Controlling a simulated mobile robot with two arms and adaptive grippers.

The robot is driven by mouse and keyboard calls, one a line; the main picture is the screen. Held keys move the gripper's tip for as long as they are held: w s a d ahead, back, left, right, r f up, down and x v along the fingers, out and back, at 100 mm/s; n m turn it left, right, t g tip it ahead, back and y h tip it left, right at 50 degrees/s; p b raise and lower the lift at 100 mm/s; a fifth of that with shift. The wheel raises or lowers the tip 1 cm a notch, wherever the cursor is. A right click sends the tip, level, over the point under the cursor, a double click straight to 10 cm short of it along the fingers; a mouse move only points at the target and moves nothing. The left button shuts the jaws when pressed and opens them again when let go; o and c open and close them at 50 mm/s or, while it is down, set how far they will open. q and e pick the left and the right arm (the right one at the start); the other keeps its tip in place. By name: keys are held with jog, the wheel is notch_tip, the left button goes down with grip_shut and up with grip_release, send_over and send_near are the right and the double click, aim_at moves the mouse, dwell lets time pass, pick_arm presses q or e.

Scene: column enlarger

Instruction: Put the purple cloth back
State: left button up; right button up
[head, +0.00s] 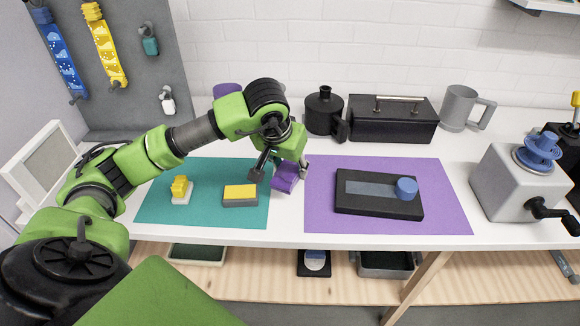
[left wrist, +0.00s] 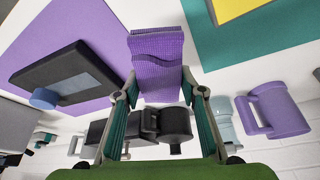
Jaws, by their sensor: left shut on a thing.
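My left gripper (head: 279,174) is shut on the cloth. In the left wrist view the ribbed cloth (left wrist: 157,50) sits between the fingers of the gripper (left wrist: 163,86). I cannot tell whether the cloth touches the table. My right gripper is not in view.
On the teal mat are a yellow-topped grey block (head: 240,194) and a yellow piece (head: 180,188). A black board with a blue knob (head: 406,188) lies on the purple mat. Behind stand a black jug (head: 324,110), black toolbox (head: 392,122) and grey mug (head: 459,106).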

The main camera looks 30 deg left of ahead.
pick_arm(q)
notch_tip(320, 180, down, 4)
jog(key=b, duration=0.3)
jog(key=shift+a+r, duration=0.1)
jog(key=shift+f+b, duration=0.5)
jog(key=shift+f, duration=0.15)
jog(key=shift+b, duration=0.3)
